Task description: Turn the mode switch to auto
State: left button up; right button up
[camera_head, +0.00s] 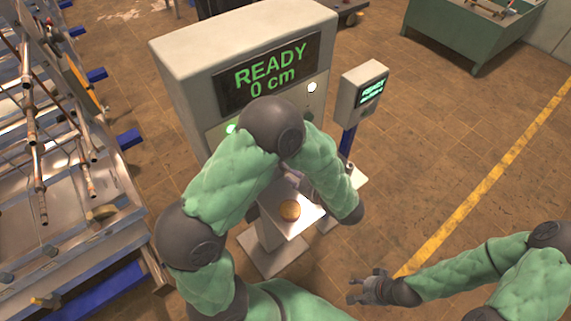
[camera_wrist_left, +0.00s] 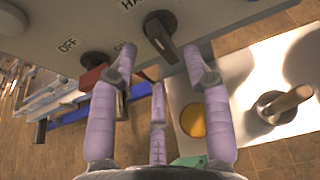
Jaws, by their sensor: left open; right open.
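In the left wrist view the mode switch (camera_wrist_left: 161,36) is a black rotary knob with a pointer handle on the grey panel. A label beginning "HA" shows above it, partly cut off. My left gripper (camera_wrist_left: 158,68) is open, its lavender fingers spread just below the knob. I cannot tell whether a fingertip touches it. In the head view my left arm covers the panel's lower front, hiding the switch and most of the left gripper. My right gripper (camera_head: 370,289) is open and empty at the lower right, away from the cabinet.
The cabinet (camera_head: 180,55) has a display reading "READY 0 cm". A shelf (camera_wrist_left: 240,75) below carries a yellow disc (camera_wrist_left: 193,120) and a lever (camera_wrist_left: 287,102).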

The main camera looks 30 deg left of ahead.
pick_arm(q)
jog(key=shift+x, duration=2.55)
jog(key=shift+s, duration=0.1)
grip_shut()
